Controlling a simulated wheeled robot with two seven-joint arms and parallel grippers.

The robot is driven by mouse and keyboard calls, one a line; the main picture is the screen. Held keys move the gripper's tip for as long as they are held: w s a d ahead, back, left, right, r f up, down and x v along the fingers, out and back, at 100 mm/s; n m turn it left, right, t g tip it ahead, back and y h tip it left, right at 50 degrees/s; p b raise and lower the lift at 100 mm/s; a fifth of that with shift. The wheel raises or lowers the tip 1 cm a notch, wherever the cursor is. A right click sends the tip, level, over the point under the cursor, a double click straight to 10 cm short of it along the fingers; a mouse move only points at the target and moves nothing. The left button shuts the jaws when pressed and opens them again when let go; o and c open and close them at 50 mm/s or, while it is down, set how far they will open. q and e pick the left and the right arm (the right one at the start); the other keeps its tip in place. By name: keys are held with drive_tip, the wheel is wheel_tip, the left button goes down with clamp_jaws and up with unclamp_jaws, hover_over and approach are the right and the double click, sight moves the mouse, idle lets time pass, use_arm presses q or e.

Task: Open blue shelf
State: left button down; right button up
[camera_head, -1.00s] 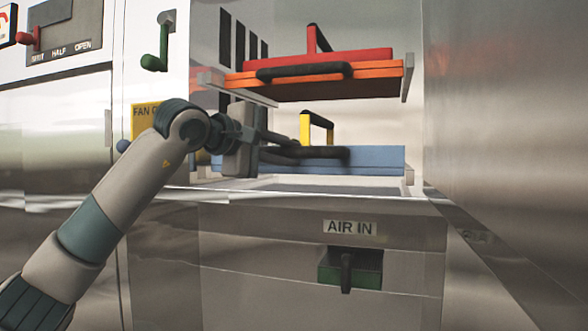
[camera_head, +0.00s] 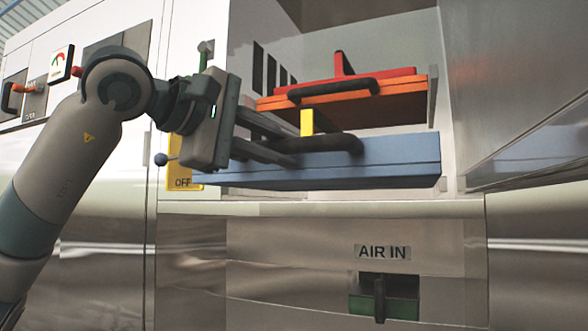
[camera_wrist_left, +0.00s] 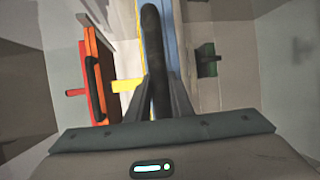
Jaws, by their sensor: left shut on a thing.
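The blue shelf (camera_head: 385,168) is the lower drawer in the head view, with its front standing out past the cabinet opening. It has a dark bar handle (camera_head: 335,143). My left gripper (camera_head: 290,152) comes in from the left and is shut on this handle near its left end. In the left wrist view the handle (camera_wrist_left: 152,55) runs between the two fingers, with a strip of the blue shelf (camera_wrist_left: 171,40) behind it. My right gripper is in neither view.
An orange shelf (camera_head: 400,103) with a red top and dark handle sits just above. A yellow block (camera_head: 307,122) stands behind the blue shelf's handle. Below are an AIR IN label (camera_head: 383,252) and a green-backed lever (camera_head: 380,300). A yellow OFF plate (camera_head: 178,182) is behind my left gripper.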

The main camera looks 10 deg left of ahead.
use_arm(q)
drive_tip(key=s, duration=0.1)
drive_tip(key=s+a+b, duration=0.1)
drive_tip(key=s, duration=0.3)
drive_tip(key=shift+s+a+f+b, duration=0.1)
drive_tip(key=shift+a+f+b, duration=0.15)
drive_tip(key=shift+a+b, duration=0.05)
drive_tip(key=s, duration=0.2)
drive_tip(key=shift+s+a+r+b, duration=0.1)
drive_tip(key=shift+s+a+b, duration=0.2)
drive_tip(key=shift+a, duration=0.1)
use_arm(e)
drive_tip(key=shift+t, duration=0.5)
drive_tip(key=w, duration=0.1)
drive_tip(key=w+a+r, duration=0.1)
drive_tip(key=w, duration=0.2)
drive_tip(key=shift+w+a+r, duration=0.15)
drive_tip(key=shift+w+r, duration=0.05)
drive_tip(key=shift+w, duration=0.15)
use_arm(q)
drive_tip(key=c, duration=1.6)
unclamp_jaws()
drive_tip(key=shift+w, duration=0.1)
drive_tip(key=shift+o, duration=0.2)
drive_tip(key=shift+r, duration=0.1)
drive_tip(key=shift+a, duration=0.1)
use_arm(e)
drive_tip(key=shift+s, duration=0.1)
